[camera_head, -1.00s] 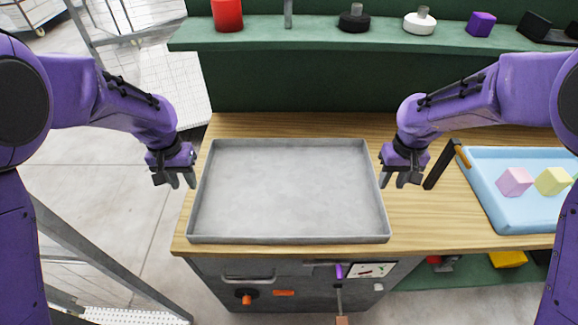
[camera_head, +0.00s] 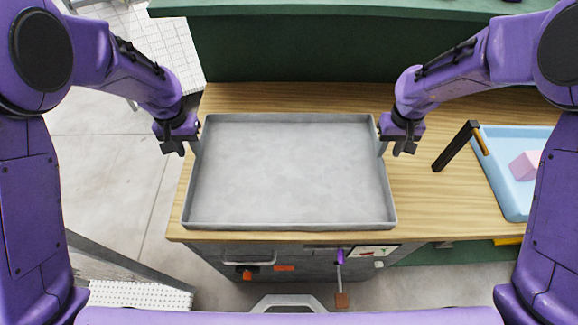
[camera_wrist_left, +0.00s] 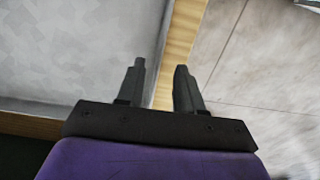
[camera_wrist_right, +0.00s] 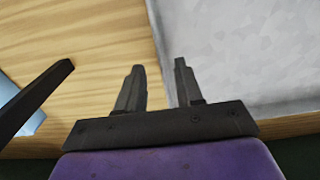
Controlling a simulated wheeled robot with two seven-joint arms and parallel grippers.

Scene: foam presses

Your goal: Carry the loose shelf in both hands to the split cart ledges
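The loose shelf (camera_head: 290,170) is a shallow grey tray with a low rim, lying flat on the wooden bench top. My left gripper (camera_head: 183,147) is at its left rim, with the fingers pointing down. In the left wrist view the fingers (camera_wrist_left: 160,85) are apart, with the shelf's left wall (camera_wrist_left: 160,55) running between them. My right gripper (camera_head: 396,146) is at the right rim. In the right wrist view its fingers (camera_wrist_right: 158,85) are also apart, with the right wall (camera_wrist_right: 160,50) between them. I cannot identify the split cart ledges for certain.
A blue tray (camera_head: 508,190) with a pink block (camera_head: 525,165) stands on the bench (camera_head: 425,210) at right, beside a black upright bar (camera_head: 456,146). A green shelf (camera_head: 330,8) runs behind. White perforated panels (camera_head: 165,45) and open floor (camera_head: 110,170) are at left.

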